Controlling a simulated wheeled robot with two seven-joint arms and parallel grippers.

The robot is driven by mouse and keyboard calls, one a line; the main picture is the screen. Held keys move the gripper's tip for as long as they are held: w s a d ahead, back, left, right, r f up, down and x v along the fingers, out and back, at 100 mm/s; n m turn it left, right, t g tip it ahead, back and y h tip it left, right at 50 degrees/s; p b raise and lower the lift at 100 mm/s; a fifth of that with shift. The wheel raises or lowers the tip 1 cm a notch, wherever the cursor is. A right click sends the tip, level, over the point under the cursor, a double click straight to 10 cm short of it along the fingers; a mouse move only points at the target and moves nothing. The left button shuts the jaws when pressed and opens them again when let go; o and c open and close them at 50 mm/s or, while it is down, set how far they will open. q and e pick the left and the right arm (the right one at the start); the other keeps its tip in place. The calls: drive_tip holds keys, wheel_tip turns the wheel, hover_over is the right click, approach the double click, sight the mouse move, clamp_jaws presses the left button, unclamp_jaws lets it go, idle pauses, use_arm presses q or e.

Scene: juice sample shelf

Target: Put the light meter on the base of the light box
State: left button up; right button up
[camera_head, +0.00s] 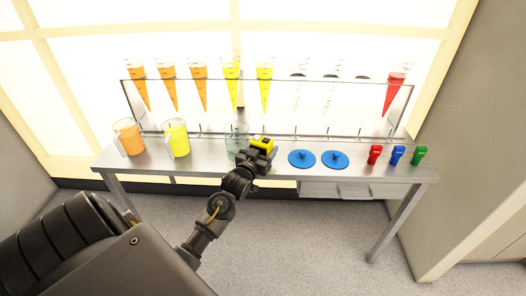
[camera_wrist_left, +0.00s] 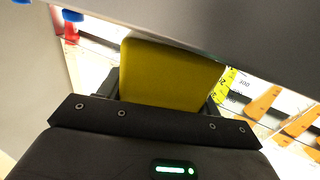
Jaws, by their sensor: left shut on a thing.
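My left gripper (camera_head: 260,147) is shut on a yellow block-shaped thing (camera_head: 263,141), which I take for the light meter. It is held over the steel table, close to the clear jug. In the left wrist view the yellow body (camera_wrist_left: 168,72) fills the space between the jaws, partly covered by the grey gripper parts. The bright lit panels (camera_head: 68,88) stand behind the table; I cannot tell which part is the light box's base. My right gripper is out of view.
A rack (camera_head: 128,101) holds orange, yellow, clear and red cones at the back of the table (camera_head: 225,167). Orange (camera_head: 129,137) and yellow (camera_head: 177,138) jugs stand left, a clear jug (camera_head: 235,133) mid-table. Blue discs (camera_head: 303,158) and red (camera_head: 374,155), blue and green items sit right.

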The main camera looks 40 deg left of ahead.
use_arm(q)
drive_tip(key=shift+f, duration=0.3)
drive_tip(key=shift+f, duration=0.1)
drive_tip(key=o, duration=0.8)
drive_tip(key=shift+f, duration=0.1)
drive_tip(key=shift+o, duration=0.5)
